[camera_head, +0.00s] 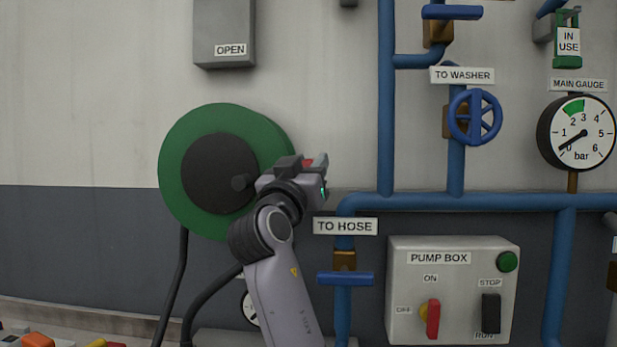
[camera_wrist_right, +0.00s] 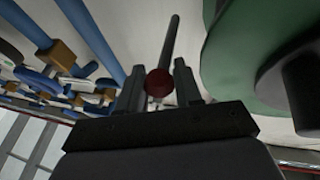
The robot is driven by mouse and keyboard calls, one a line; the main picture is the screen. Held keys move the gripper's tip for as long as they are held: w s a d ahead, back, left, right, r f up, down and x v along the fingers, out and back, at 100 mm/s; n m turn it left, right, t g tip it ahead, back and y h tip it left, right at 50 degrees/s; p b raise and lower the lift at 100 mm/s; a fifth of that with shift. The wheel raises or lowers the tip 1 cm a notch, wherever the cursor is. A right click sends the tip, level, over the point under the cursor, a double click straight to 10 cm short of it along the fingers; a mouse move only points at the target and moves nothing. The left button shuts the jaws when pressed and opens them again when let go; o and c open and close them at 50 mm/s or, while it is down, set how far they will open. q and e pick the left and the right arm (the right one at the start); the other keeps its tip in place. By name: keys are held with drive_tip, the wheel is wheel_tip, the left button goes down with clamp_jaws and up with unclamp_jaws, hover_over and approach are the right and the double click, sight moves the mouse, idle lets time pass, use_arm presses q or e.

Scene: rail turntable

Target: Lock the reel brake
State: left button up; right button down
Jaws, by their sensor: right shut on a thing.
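The reel is a green disc (camera_head: 270,130) with a dark hub (camera_head: 215,172), mounted on the wall. In the right wrist view the green disc (camera_wrist_right: 240,70) fills the right side. My right gripper (camera_head: 312,168) is in front of the reel's right edge, hiding part of it. It is shut on the red knob (camera_wrist_right: 158,84) of a dark lever (camera_wrist_right: 171,42), which I take to be the brake. In the head view only a bit of red shows at the jaws, and the lever is hidden. My left gripper is not in view.
Right of the reel are blue pipes (camera_head: 386,120), the TO HOSE valve handle (camera_head: 345,278) and the pump box (camera_head: 455,315) with a red switch. A blue handwheel (camera_head: 475,117) and the main gauge (camera_head: 577,133) are higher up. A dark hose (camera_head: 177,290) hangs below the reel.

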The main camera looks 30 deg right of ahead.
drive_tip(key=shift+s+r, duration=0.15)
drive_tip(key=shift+r, duration=0.5)
drive_tip(key=c, duration=1.1)
unclamp_jaws()
drive_tip(key=shift+f, duration=0.1)
drive_tip(key=shift+a+f, duration=0.15)
drive_tip(key=shift+f, duration=0.05)
drive_tip(key=b+v, duration=0.2)
drive_tip(key=v, duration=0.4)
drive_tip(key=shift+s+a+f, duration=0.1)
drive_tip(key=shift+s+a, duration=0.05)
drive_tip(key=shift+a, duration=0.05)
drive_tip(key=shift+s+a, duration=0.1)
